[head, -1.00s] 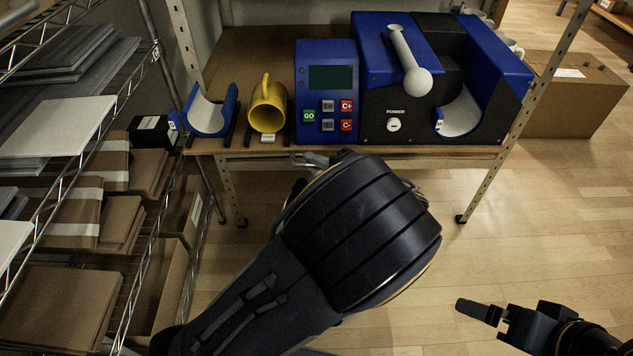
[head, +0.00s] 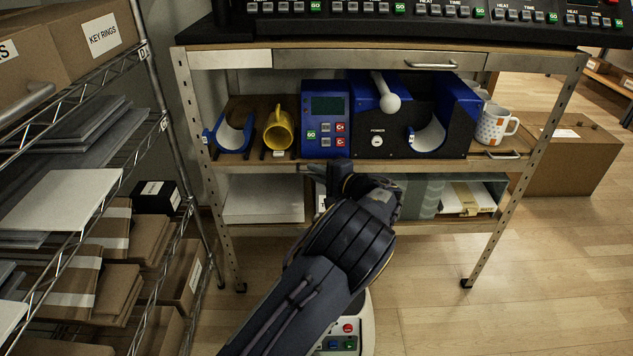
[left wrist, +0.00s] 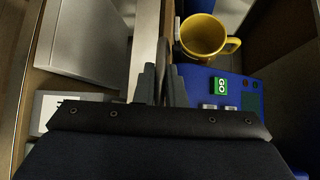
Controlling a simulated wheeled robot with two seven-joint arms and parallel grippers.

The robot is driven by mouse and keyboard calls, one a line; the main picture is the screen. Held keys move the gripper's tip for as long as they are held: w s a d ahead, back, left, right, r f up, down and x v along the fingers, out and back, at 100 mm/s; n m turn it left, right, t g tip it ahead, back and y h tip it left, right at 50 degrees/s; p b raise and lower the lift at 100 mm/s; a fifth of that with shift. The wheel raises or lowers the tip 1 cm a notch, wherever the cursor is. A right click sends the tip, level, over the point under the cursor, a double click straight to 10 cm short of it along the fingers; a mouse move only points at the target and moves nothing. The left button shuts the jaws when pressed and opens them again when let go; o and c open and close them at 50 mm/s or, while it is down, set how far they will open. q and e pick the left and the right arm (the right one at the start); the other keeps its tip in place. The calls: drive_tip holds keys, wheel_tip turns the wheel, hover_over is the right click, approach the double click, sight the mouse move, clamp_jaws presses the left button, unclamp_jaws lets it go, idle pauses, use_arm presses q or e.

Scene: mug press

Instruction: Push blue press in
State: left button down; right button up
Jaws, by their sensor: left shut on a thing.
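The blue press (head: 415,130), blue and black with a white lever and an open curved cradle, stands on the middle shelf (head: 255,162) in the head view. Its blue control box (head: 325,118) is at its left and also shows in the left wrist view (left wrist: 200,84). A separate blue curved cradle (head: 232,135) sits further left. My left gripper (head: 340,178) is at the shelf's front, below the control box. In the left wrist view its fingers (left wrist: 162,85) are shut on what looks like the shelf handle; the grip is partly hidden. My right gripper is out of view.
A yellow mug (head: 278,128) stands between cradle and control box. A patterned white mug (head: 493,126) is right of the press. A wire rack (head: 150,150) is close on the left; a cardboard box (head: 570,155) stands on the floor at right. A drawer (head: 350,58) is above.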

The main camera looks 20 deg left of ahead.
use_arm(q)
drive_tip(key=shift+w+a, duration=0.1)
drive_tip(key=shift+w, duration=0.3)
drive_tip(key=c, duration=1.5)
unclamp_jaws()
drive_tip(key=p+v, duration=0.1)
drive_tip(key=v, duration=0.7)
